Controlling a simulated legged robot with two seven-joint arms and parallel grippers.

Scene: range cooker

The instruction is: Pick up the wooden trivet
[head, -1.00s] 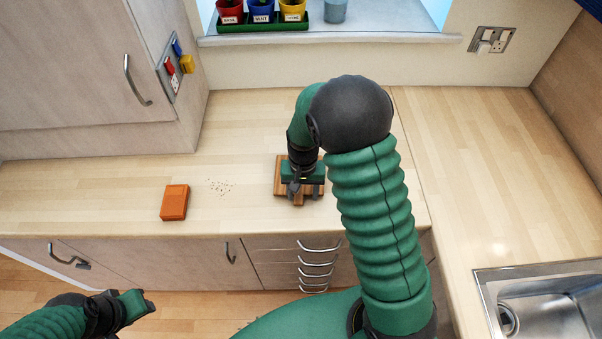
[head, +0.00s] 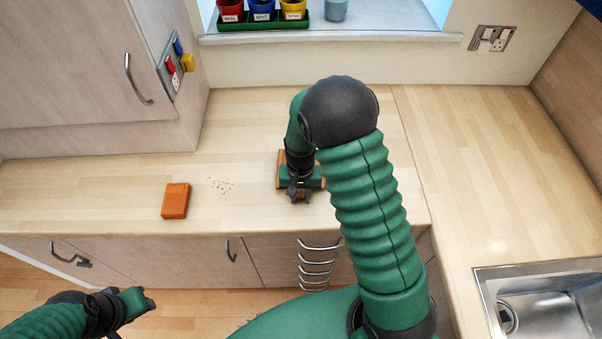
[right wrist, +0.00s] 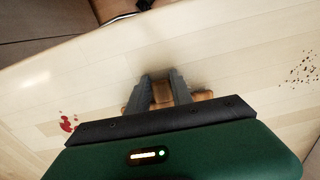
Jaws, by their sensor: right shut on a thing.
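The wooden trivet (head: 282,158) is on or just above the worktop, mostly hidden under my right gripper (head: 299,193). In the right wrist view, a wooden piece of the trivet (right wrist: 161,95) shows between the two grey fingers of my right gripper (right wrist: 160,86), which is shut on it. A dark shadow lies by the fingertips; I cannot tell how far the trivet is off the surface. My left gripper (head: 138,301) hangs empty in front of the worktop at lower left; its jaw opening is unclear.
An orange block (head: 175,201) and dark crumbs (head: 221,185) lie left of the trivet. Red specks (right wrist: 67,124) show in the right wrist view. A sink (head: 545,300) is at lower right. Potted herbs (head: 262,18) and a cup (head: 336,10) stand on the sill. The worktop behind is clear.

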